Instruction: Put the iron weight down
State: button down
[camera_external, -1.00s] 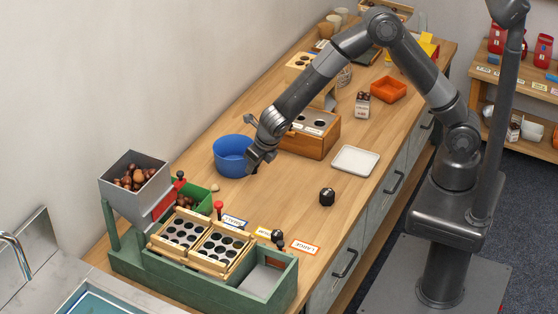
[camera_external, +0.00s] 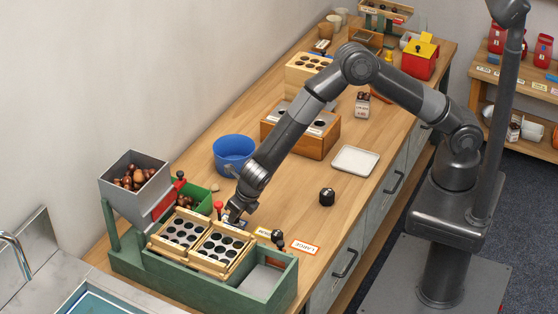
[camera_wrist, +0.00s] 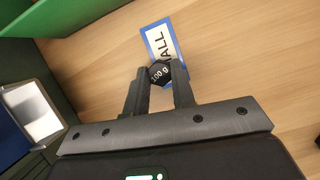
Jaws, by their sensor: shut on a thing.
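The iron weight (camera_wrist: 158,72), a small black piece with a six-sided top marked with a gram figure, sits between my fingertips in the wrist view. My gripper (camera_external: 233,219) is shut on it, low at the counter beside the green sorting stand. The weight overlaps the lower edge of the blue-bordered SMALL card (camera_wrist: 153,37); I cannot tell whether it touches the card. In the external view my gripper hides the weight and most of the card.
The green stand (camera_external: 190,283) with its wooden hole trays is close to my gripper. A blue bowl (camera_external: 234,153) stands behind it. A second black weight-like piece (camera_external: 327,197) stands to the right. A LARGE card (camera_external: 305,248) lies near the front edge.

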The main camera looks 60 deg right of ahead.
jog(key=shift+f, duration=0.65)
jog(key=shift+f, duration=0.15)
jog(key=c, duration=1.2)
grip_release()
jog(key=v, duration=1.2)
